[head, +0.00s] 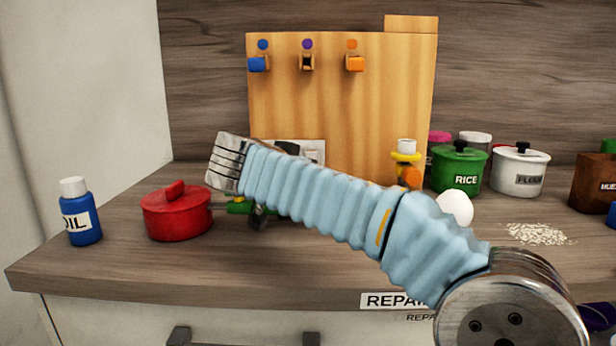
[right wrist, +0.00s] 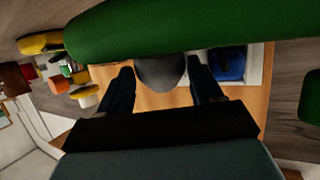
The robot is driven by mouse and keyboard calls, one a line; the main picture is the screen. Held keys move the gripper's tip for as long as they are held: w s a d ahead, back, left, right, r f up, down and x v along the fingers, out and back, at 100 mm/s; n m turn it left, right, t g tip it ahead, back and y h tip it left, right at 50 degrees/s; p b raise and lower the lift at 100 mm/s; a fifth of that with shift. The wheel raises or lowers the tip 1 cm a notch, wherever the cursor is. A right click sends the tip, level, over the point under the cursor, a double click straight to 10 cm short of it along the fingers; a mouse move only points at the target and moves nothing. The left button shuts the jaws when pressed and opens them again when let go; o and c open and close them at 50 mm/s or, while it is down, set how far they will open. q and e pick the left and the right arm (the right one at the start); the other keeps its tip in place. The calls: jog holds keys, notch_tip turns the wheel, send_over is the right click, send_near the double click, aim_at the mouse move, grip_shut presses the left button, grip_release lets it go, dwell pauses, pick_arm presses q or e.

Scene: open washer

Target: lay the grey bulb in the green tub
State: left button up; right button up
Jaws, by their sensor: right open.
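In the right wrist view, the grey bulb (right wrist: 161,72) shows between the two dark fingers of my right gripper (right wrist: 163,85). The fingers are apart, one on each side of it; I cannot tell whether they touch it. A large green curved surface (right wrist: 170,28), perhaps the green tub, crosses the top of that view and covers part of the bulb. In the head view, my right arm crosses the counter from the right and hides most of its gripper. A little green thing (head: 238,206) shows below the arm, partly hidden. My left gripper is not in view.
On the counter (head: 330,266), a red pot (head: 177,212) and blue oil bottle (head: 81,213) stand left. A wooden key board (head: 340,110) stands behind. Right are a green rice pot (head: 460,168), a white flour pot (head: 518,172), a white egg (head: 455,208) and spilled grains (head: 538,234).

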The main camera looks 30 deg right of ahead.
jog(key=shift+w+d+f, duration=0.2)
jog(key=shift+w+d, duration=0.15)
jog(key=c, duration=0.7)
jog(key=shift+c, duration=0.2)
